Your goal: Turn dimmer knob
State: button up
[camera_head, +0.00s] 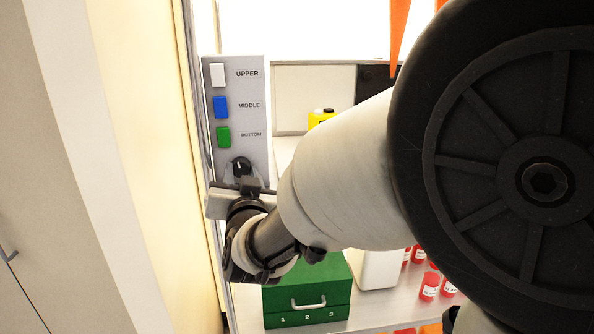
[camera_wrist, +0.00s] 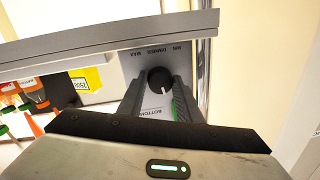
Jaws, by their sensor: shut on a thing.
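The dimmer knob (camera_wrist: 158,79) is a black round knob with a pale pointer line, on a grey panel (camera_wrist: 132,66) lettered MIN, DIMMER, MAX in the wrist view. In the head view the knob (camera_head: 241,166) sits low on the panel, below the white, blue and green switches. My gripper (camera_wrist: 160,88) reaches to the knob, with one finger on each side, and is shut on it. In the head view my wrist and gripper body (camera_head: 250,188) cover the panel's lower end.
A yellow box (camera_head: 320,118) is behind my arm. A cream wall (camera_head: 150,120) lies close on the left. My arm hides much of the right side.

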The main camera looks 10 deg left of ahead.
jog(key=n+p, duration=0.1)
jog(key=n, duration=0.1)
jog(key=n+p, duration=0.1)
jog(key=n, duration=0.1)
jog(key=n+p, duration=0.1)
jog(key=n, duration=0.1)
jog(key=shift+r, duration=0.25)
jog(key=n+h+p, duration=0.1)
jog(key=n+p, duration=0.2)
jog(key=n, duration=0.2)
jog(key=shift+f+g+p, duration=0.1)
jog(key=shift+g+p, duration=0.2)
jog(key=o, duration=1)
jog(key=shift+o, duration=0.2)
